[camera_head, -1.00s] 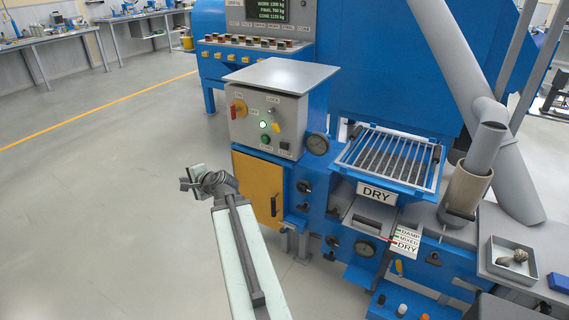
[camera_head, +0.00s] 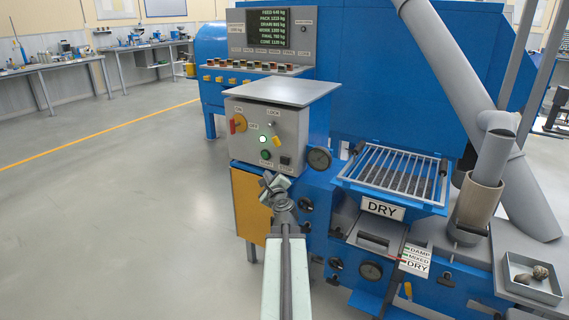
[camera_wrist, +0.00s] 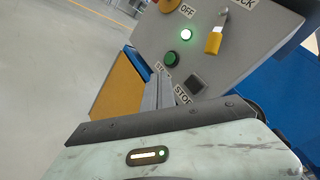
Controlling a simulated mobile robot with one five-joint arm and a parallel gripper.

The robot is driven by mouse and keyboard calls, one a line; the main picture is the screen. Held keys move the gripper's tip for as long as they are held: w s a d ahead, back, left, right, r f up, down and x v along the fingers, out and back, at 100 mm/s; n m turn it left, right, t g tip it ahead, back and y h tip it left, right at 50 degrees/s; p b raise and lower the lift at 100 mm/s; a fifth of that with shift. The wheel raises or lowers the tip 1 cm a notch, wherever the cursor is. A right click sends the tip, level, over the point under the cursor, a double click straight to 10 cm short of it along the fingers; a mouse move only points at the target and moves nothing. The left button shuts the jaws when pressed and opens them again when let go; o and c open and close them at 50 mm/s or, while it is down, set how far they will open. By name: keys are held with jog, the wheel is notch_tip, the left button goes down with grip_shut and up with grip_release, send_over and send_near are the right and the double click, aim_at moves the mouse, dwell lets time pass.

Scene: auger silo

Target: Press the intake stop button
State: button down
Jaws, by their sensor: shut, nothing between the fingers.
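The grey control box (camera_head: 242,112) carries the stop button (camera_head: 285,160), a dark square at its lower right. In the wrist view the stop button (camera_wrist: 195,84) sits beside a label reading STOP. The round green start button (camera_wrist: 171,58) is next to it, and a lit white-green lamp (camera_wrist: 186,34) is beyond. My gripper (camera_head: 272,182) is shut and empty, just below the box's front face in the head view. In the wrist view my fingers (camera_wrist: 158,82) point toward the panel, left of the stop button. I cannot tell whether they touch the panel; they look apart from the button.
A red and yellow rotary switch (camera_head: 239,123) and a yellow tag or lock (camera_head: 277,141) are on the same panel. A yellow door (camera_head: 249,205) is below. The floor at left is clear.

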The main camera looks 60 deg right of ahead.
aim_at(285, 161)
jog(key=d, duration=0.8)
jog(key=shift+d, duration=0.35)
jog(key=shift+d, duration=0.1)
dwell(1.6)
jog(key=shift+d, duration=0.35)
